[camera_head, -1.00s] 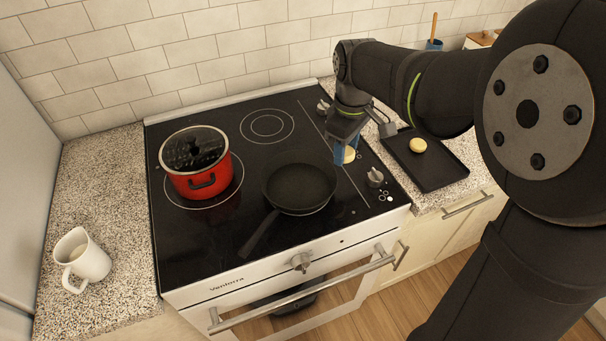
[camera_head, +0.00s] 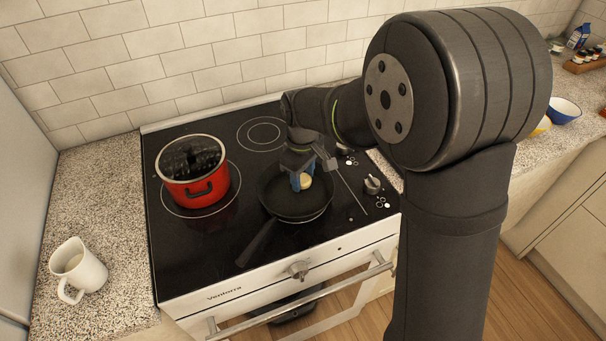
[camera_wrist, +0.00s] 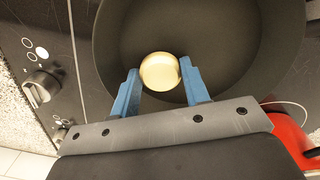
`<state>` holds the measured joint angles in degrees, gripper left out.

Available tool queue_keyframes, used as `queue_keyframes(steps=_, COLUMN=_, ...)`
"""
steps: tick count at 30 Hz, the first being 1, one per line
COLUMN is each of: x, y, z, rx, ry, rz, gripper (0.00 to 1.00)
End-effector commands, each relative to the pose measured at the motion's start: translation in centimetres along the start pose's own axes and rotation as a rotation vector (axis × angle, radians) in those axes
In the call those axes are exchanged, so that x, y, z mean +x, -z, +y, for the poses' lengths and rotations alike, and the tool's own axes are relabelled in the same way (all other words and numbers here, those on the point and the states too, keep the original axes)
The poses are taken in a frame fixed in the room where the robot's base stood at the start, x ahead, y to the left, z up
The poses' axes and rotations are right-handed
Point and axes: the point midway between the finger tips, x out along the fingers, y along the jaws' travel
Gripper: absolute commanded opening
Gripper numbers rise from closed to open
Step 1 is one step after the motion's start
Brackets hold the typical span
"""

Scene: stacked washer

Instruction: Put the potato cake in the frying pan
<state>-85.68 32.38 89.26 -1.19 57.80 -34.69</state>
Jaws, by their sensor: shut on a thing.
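The potato cake (camera_head: 305,181) is a small pale yellow round. My gripper (camera_head: 300,184) is shut on it and holds it over the frying pan. In the wrist view the potato cake (camera_wrist: 160,72) sits between the two blue fingers of my gripper (camera_wrist: 158,86), with the dark pan (camera_wrist: 225,30) behind it. The black frying pan (camera_head: 292,212) stands on the front right of the stove, its handle pointing to the front left. I cannot tell exactly how high the cake is above the pan's floor.
A red pot (camera_head: 194,173) with a glass lid stands on the left of the black stove top (camera_head: 190,250). A white mug (camera_head: 78,268) is on the left counter. Stove knobs (camera_head: 372,184) are right of the pan. My arm hides the counter to the right.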

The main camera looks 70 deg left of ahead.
Motion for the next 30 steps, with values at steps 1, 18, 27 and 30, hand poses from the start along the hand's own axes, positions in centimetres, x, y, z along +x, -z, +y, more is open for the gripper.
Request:
queue_keyframes(steps=1, x=-0.1, y=0.0, z=0.0, rx=0.0, ry=0.0, rz=0.0, gripper=0.2)
queue_keyframes(steps=18, x=0.1, y=0.0, z=0.0, rx=0.0, ry=-0.001, rz=0.001, gripper=0.51)
queue_keyframes(steps=27, x=-4.5, y=0.1, z=0.1, rx=0.0, ry=-0.004, rz=0.006, gripper=0.51)
queue_keyframes(steps=30, x=-6.8, y=0.0, z=0.0, rx=0.0, ry=-0.004, rz=0.005, gripper=0.51)
